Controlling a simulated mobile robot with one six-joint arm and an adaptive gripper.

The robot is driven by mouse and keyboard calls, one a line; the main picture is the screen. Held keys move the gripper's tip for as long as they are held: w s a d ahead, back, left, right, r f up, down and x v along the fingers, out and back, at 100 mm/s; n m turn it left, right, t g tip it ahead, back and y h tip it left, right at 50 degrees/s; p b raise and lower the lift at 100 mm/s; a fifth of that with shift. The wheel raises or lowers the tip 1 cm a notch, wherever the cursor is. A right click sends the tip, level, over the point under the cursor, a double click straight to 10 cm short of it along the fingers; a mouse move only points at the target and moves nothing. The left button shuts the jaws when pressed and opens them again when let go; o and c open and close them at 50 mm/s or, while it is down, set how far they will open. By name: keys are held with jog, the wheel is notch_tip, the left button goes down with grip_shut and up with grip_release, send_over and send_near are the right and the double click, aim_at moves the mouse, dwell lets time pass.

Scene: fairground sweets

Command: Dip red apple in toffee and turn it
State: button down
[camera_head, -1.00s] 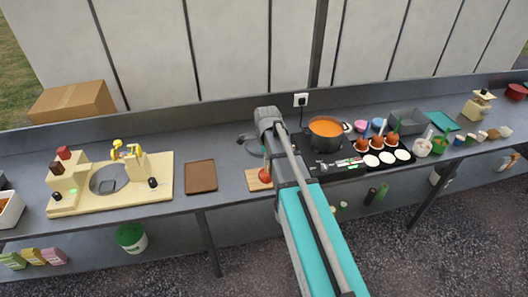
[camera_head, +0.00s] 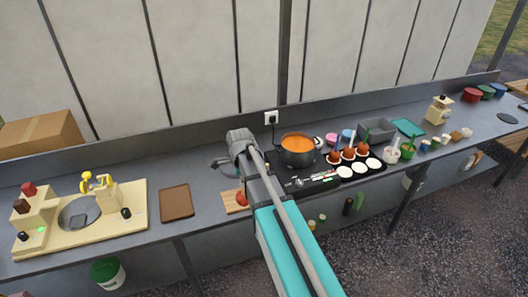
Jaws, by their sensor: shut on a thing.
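The red apple (camera_head: 241,198) shows at the right end of a small wooden board (camera_head: 231,204), partly hidden by my arm. I cannot tell whether it touches the board. My gripper (camera_head: 223,163) is left of my wrist, above and behind the apple. Its fingers are mostly hidden, and it is shut on the red apple, seemingly by its stick. The pot of orange toffee (camera_head: 298,151) stands on the dark hob to the right of my arm.
Several dipped apples (camera_head: 348,153) with sticks stand beside white discs (camera_head: 359,168) right of the pot. A grey bin (camera_head: 376,130) is behind them. A brown tray (camera_head: 176,202) and a cream machine (camera_head: 82,215) are on the left. Bare counter lies between tray and board.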

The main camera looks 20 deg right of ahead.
aim_at(243, 194)
notch_tip(243, 194, down, 9)
jog(key=b, duration=0.9)
